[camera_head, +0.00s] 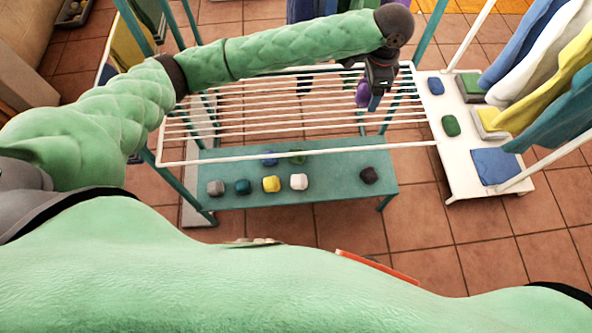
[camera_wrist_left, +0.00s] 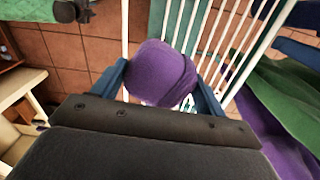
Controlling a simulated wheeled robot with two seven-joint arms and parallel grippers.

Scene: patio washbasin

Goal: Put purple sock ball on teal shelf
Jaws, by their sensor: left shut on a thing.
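My left gripper (camera_head: 372,88) is above the right part of the white drying rack (camera_head: 250,126), shut on the purple sock ball (camera_head: 362,94). The left wrist view shows the purple sock ball (camera_wrist_left: 161,74) between two blue fingers, with rack bars just behind it. The teal shelf (camera_head: 330,196) lies below the rack. On it sit grey, teal, yellow, white and dark balls along the front, with a blue and a green one behind, partly under the rack bars. My right gripper is not in view.
A white stand (camera_head: 462,181) at the right holds folded cloths and blue and green balls. Coloured garments (camera_head: 545,75) hang above it. The shelf has bare room between the white and dark balls. Tiled floor (camera_head: 430,225) is clear in front.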

